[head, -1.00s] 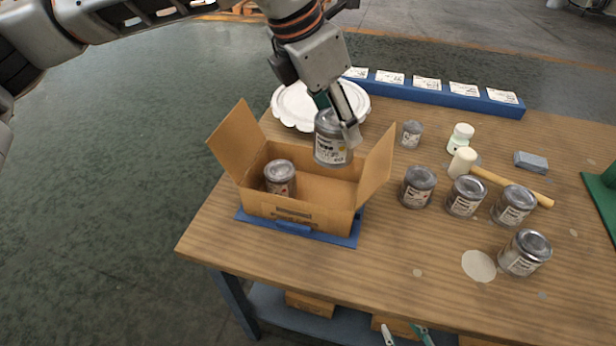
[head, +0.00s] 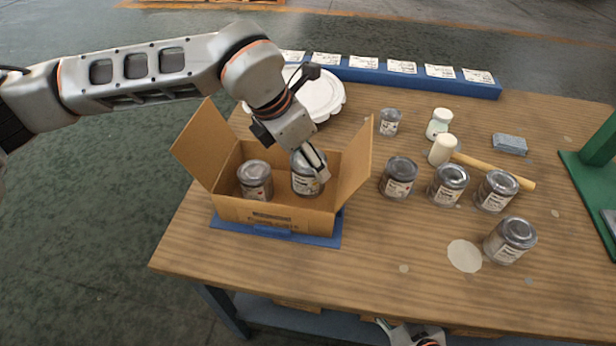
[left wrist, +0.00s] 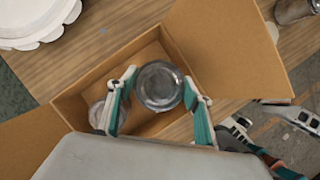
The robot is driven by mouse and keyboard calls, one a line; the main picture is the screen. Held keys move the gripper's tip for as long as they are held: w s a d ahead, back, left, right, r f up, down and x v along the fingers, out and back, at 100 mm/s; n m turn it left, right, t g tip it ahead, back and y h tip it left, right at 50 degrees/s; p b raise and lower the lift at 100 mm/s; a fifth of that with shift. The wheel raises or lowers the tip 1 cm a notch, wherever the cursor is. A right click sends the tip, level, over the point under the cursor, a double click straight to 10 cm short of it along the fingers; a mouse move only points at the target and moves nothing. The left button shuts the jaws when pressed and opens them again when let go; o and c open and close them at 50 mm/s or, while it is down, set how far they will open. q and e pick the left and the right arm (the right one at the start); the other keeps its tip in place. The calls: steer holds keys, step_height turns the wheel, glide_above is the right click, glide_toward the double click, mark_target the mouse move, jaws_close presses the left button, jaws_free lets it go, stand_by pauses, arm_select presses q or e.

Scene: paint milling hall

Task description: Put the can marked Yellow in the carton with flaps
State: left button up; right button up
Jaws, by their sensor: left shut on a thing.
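The open carton with flaps (head: 236,211) stands at the table's left front, with side flaps spread. My left gripper (head: 316,169) is shut on a metal can (head: 304,182), held upright inside the right part of the carton. I cannot read its label or tell whether it touches the floor. In the left wrist view the can's lid (left wrist: 160,85) sits between the two fingers (left wrist: 158,98). Another can (head: 255,180) with a reddish label mark stands in the carton's left part. My right gripper (head: 408,336) shows only partly at the bottom edge, below the tabletop.
Several more cans, including one at front right (head: 510,240), stand right of the carton. A white scalloped plate (head: 322,95) and blue label rail (head: 380,75) are at the back.

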arm_select(q)
step_height(320, 180, down, 6)
steer(key=shift+r, duration=0.1)
stand_by(0.4)
steer(key=o, duration=1.3)
steer(key=shift+o, duration=0.2)
